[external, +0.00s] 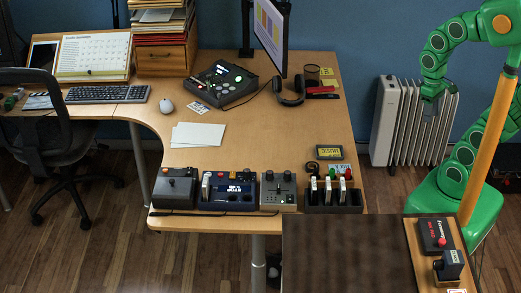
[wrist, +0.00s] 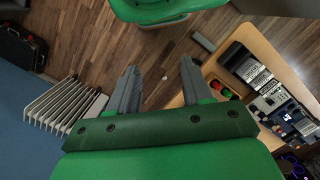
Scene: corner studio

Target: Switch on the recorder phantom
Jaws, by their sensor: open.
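My gripper (external: 432,95) hangs at the upper right in the external view, above and in front of the white radiator, apart from the desk. In the wrist view its two grey fingers (wrist: 158,85) are spread with nothing between them. No label I can read marks the recorder or its phantom switch. A dark unit with a lit blue display (external: 238,190) stands at the desk's front edge. Beside it are a grey box with an orange button (external: 175,186) and a small grey control box (external: 278,191).
A black rack with several upright modules (external: 333,198) stands at the desk's front right. A monitor (external: 270,35), headphones (external: 289,92) and papers (external: 198,135) are on the desk. The radiator (external: 412,122) stands right of it. A dark table (external: 345,255) is in front.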

